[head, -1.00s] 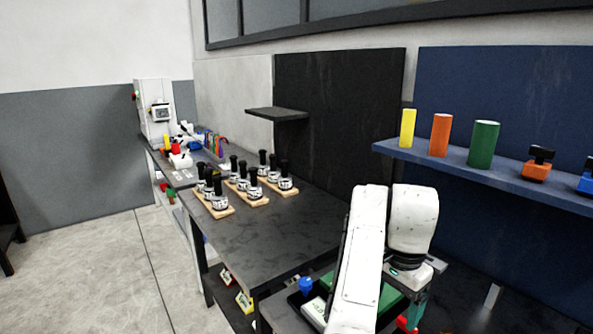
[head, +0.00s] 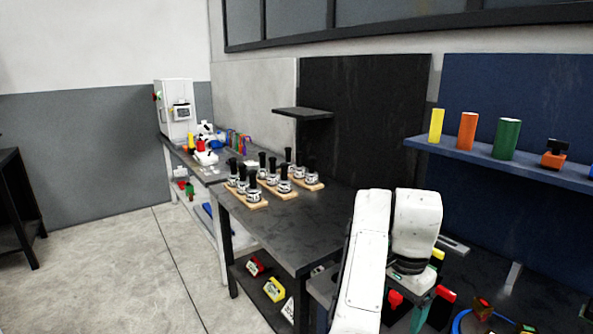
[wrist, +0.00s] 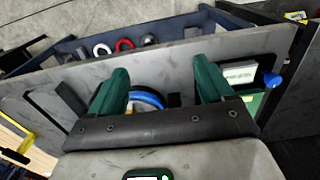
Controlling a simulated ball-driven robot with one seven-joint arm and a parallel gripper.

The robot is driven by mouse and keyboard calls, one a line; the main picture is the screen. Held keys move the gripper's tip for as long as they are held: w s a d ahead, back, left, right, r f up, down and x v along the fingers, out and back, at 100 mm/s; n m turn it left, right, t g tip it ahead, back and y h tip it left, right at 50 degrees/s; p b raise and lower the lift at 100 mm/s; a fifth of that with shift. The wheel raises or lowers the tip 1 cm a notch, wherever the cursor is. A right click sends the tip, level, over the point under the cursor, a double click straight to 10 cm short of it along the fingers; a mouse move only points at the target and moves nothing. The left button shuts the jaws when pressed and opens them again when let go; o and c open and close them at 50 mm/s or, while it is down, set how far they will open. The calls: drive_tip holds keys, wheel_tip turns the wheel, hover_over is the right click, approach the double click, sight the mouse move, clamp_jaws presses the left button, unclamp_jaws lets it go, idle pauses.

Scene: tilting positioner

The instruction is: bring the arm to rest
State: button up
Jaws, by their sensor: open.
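My gripper shows in the wrist view (wrist: 163,75) as two green fingers set wide apart on a dark bar. Nothing is held between them. A blue ring (wrist: 147,97) shows beyond and between the fingers; the distance to it cannot be told. In the head view my white arm is bent at the lower right. Part of my green gripper points down there, with its tips hard to make out among red parts.
A dark table (head: 275,232) bears several black-handled pieces on wooden bases (head: 258,200). A blue shelf (head: 480,158) holds coloured cylinders at the right. In the wrist view, a white labelled block (wrist: 240,73) and blue knob (wrist: 272,80) lie right. Open floor (head: 120,265) is left.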

drive_tip(key=s+d+f+n+t+h+b, duration=0.1)
drive_tip(key=s+d+f+n+h, duration=0.25)
drive_tip(key=s+d+f, duration=1.3)
drive_tip(key=s+a+f+n+y, duration=0.1)
drive_tip(key=s+a+f+n, duration=0.2)
drive_tip(key=s, duration=0.7)
drive_tip(key=s+a+f+n+y+b, duration=0.1)
drive_tip(key=s+a+f, duration=0.4)
drive_tip(key=s, duration=0.6)
drive_tip(key=n+y, duration=0.1)
drive_tip(key=n, duration=0.1)
drive_tip(key=shift+s+a+f+n, duration=0.15)
drive_tip(key=shift+s+f+n, duration=0.1)
drive_tip(key=shift+s+n, duration=0.1)
drive_tip(key=shift+y, duration=0.25)
